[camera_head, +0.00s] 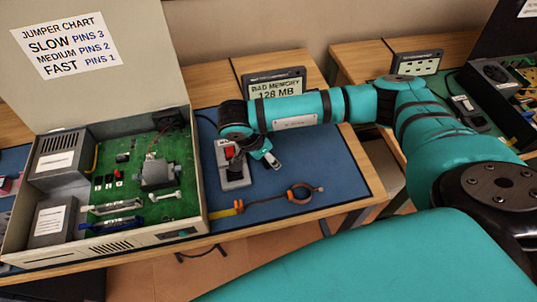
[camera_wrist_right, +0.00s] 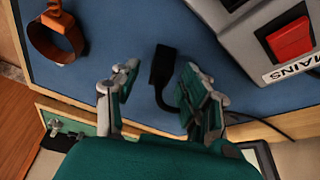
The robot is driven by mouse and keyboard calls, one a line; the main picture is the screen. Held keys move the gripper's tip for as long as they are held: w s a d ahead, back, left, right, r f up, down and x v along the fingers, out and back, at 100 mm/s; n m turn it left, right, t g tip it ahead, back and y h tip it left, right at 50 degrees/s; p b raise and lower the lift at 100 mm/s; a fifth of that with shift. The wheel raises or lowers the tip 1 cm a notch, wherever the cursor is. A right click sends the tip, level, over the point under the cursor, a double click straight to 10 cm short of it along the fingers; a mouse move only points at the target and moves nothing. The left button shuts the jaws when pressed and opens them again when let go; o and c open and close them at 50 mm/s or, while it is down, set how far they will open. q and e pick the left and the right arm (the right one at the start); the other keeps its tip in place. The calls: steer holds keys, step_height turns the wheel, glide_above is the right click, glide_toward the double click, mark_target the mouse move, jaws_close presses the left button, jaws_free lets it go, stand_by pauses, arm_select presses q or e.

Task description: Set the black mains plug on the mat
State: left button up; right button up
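The black mains plug (camera_wrist_right: 161,64) shows in the right wrist view with its cord curving down toward the right finger. It appears over the blue mat (camera_wrist_right: 110,25); whether it touches the mat I cannot tell. My right gripper (camera_wrist_right: 159,76) is open, with one finger on each side of the plug and visible gaps to both. In the head view my right gripper (camera_head: 262,154) is low over the mat (camera_head: 325,165), beside the grey mains switch box (camera_head: 234,180). I cannot make out the plug there; the arm and gripper cover that area. My left gripper is not in view.
The mains box's red switch (camera_wrist_right: 291,38) is close by on the right in the wrist view. An orange-brown strap ring (camera_head: 300,193) lies on the mat. An open computer case (camera_head: 125,235) stands left.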

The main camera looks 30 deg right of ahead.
steer(key=shift+r, duration=0.3)
steer(key=b+v, duration=0.1)
steer(key=v, duration=1)
steer(key=shift+a+r, duration=0.15)
steer(key=shift+r, duration=0.2)
